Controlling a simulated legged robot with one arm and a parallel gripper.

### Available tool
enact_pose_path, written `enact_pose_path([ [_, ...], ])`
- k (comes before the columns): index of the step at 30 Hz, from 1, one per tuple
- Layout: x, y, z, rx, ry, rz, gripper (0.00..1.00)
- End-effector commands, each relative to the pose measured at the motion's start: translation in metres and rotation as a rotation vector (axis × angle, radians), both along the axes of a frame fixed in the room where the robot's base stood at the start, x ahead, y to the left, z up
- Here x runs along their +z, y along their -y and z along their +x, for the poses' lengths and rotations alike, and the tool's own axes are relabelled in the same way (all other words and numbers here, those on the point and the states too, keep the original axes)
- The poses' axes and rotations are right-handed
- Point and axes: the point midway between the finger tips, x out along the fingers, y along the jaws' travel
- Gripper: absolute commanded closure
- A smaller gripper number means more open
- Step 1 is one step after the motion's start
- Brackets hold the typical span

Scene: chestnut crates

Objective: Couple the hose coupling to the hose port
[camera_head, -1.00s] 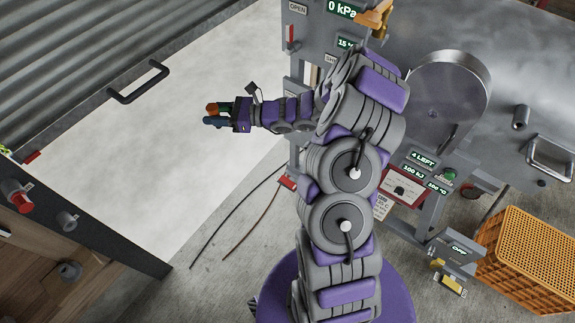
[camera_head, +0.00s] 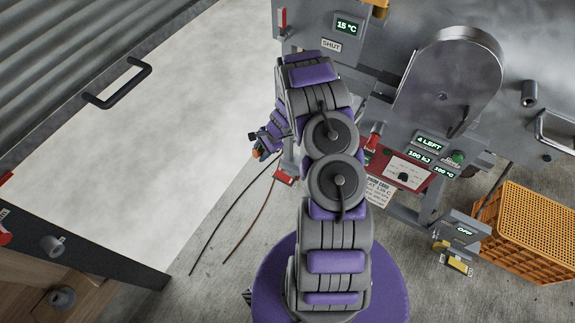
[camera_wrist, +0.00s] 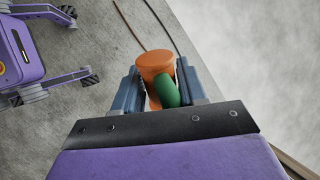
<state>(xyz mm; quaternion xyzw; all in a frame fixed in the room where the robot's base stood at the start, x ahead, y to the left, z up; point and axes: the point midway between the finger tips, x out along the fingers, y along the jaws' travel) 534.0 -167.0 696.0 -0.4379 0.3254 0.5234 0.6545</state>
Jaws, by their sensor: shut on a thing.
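My gripper (camera_wrist: 160,88) is shut on an orange cylinder with a green stub on its side, which looks like the hose coupling (camera_wrist: 154,62). Blue-grey fingers stand on both sides of it. In the head view my gripper (camera_head: 259,149) is small and partly hidden by my arm; it hangs left of the arm, above the floor near the white panel's edge. The coupling shows there only as a speck of orange and green. I cannot tell which fitting is the hose port.
A grey machine with a round-topped housing (camera_head: 446,90) stands at the right. An orange crate (camera_head: 528,235) is at lower right. A white panel with a black handle (camera_head: 117,83) fills the upper left. Dark and brown cables (camera_head: 232,215) lie on the floor.

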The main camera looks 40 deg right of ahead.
Motion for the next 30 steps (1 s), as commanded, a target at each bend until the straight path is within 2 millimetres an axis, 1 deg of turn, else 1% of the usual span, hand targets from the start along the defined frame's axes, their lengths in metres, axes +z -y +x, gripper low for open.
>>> enact_pose_path([
  [1,-0.011,0.006,-0.004,0.024,-0.002,-0.032,1.0],
  [6,-0.04,0.028,-0.017,0.109,0.012,-0.146,1.0],
  [15,-0.079,0.057,-0.036,0.238,0.044,-0.297,1.0],
  [21,-0.097,0.072,-0.045,0.299,0.064,-0.363,1.0],
  [26,-0.106,0.082,-0.049,0.334,0.084,-0.393,1.0],
  [30,-0.109,0.087,-0.052,0.35,0.089,-0.408,1.0],
])
